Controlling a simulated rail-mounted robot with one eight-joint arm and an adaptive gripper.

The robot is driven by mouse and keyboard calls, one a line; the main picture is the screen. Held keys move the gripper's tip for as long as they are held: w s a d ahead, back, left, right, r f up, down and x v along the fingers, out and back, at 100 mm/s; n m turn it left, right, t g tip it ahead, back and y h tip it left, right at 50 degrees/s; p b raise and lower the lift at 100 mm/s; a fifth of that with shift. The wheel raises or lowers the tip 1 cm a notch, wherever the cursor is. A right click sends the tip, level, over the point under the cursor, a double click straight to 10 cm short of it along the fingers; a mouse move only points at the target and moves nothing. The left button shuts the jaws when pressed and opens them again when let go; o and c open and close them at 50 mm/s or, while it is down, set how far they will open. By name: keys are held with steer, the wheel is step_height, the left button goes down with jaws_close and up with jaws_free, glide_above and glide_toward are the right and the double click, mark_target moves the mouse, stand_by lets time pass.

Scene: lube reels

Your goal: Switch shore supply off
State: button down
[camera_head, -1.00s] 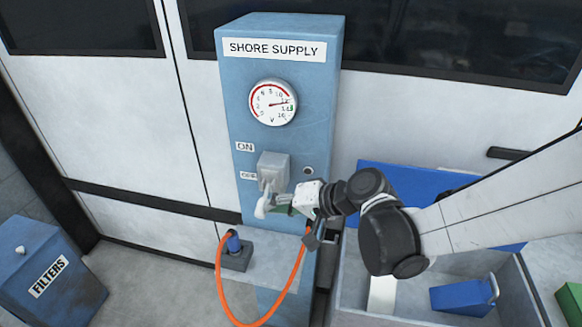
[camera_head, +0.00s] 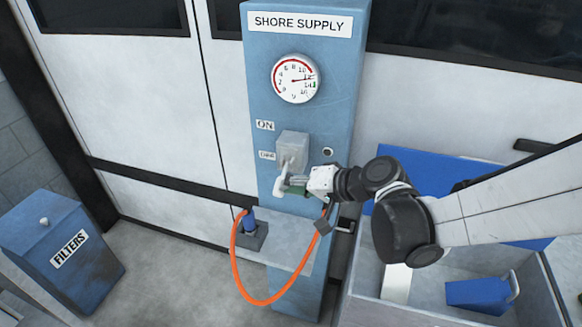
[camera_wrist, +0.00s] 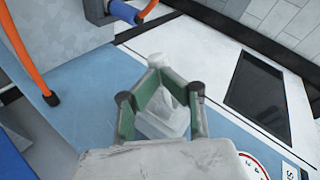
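The blue shore supply post (camera_head: 338,120) stands in the middle of the head view. Its grey switch box (camera_head: 292,147) has a pale lever (camera_head: 280,187) that hangs down below the OFF label (camera_head: 267,155). The ON label (camera_head: 265,125) is higher up. My gripper (camera_head: 290,185) reaches in from the right at the lever's lower end. In the wrist view, the green fingers of my gripper (camera_wrist: 158,76) bend inward and close around the lever (camera_wrist: 155,60). The contact itself is partly hidden.
An orange cable (camera_head: 262,302) loops from a blue plug (camera_head: 249,222) on the post's ledge below the switch. A round gauge (camera_head: 296,78) is above.

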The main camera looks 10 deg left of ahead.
stand_by(0.4)
steer(key=shift+r+p, duration=0.65)
steer(key=shift+r, duration=0.1)
steer(key=p+v, duration=0.1)
steer(key=v, duration=1.3)
steer(key=s+d+f+h+b, duration=0.3)
steer(key=s+d+f+h, duration=0.1)
steer(key=d, duration=0.4)
steer(key=s+d+f+t+h+b, duration=0.1)
steer(key=s+d+f+h+b, duration=0.3)
steer(key=s+d+h, duration=0.2)
steer(key=shift+d+h, duration=0.3)
steer(key=shift+d, duration=0.65)
